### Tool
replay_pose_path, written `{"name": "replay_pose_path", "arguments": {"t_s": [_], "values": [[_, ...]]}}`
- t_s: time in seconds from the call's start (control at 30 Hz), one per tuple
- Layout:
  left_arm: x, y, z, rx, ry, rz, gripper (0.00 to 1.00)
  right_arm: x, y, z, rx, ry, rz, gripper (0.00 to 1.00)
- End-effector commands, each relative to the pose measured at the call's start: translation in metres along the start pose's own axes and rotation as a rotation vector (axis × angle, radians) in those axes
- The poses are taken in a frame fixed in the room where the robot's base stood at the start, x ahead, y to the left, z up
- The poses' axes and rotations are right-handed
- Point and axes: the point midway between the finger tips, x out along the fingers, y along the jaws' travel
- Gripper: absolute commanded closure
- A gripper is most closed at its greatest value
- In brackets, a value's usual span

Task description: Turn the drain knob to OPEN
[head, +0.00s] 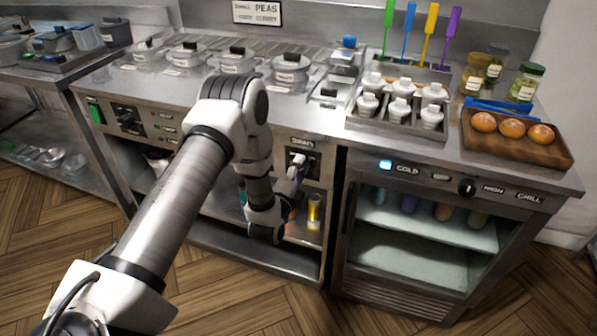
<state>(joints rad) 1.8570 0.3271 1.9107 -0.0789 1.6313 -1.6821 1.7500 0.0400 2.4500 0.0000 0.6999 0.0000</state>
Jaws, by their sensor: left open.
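The drain panel (313,167) is on the front of the steel counter, under a small label that seems to read DRAIN. The drain knob (299,157) sits on this panel and is partly covered by my gripper. Its pointing direction is too small to tell. My left gripper (296,168) is open, with its fingertips right at the knob. I cannot tell whether they touch it or sit around it. My left arm crosses the picture from the lower left and hides part of the counter front. My right gripper is not in view.
A cold cabinet (455,185) with a black dial stands to the right. Lidded pans (290,70), white bottles (400,88) and a tray of buns (560,152) cover the counter top. A yellow container (314,207) stands on the shelf below.

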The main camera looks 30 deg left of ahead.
Motion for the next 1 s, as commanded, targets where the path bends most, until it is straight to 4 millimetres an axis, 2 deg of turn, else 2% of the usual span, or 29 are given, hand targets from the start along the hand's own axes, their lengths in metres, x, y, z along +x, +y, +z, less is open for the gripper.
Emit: {"name": "replay_pose_path", "arguments": {"t_s": [0.13,0.3,0.43,1.0], "values": [[-0.016,0.001,0.000,-0.001,0.000,0.003,0.30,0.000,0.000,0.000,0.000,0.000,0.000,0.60],[-0.052,0.001,0.000,0.000,0.000,0.005,0.30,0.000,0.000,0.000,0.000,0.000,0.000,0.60],[-0.070,0.001,0.000,0.001,0.000,0.004,0.30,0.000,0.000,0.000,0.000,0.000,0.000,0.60],[-0.074,-0.001,0.000,0.001,0.000,0.002,0.30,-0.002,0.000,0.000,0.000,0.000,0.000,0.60]]}}
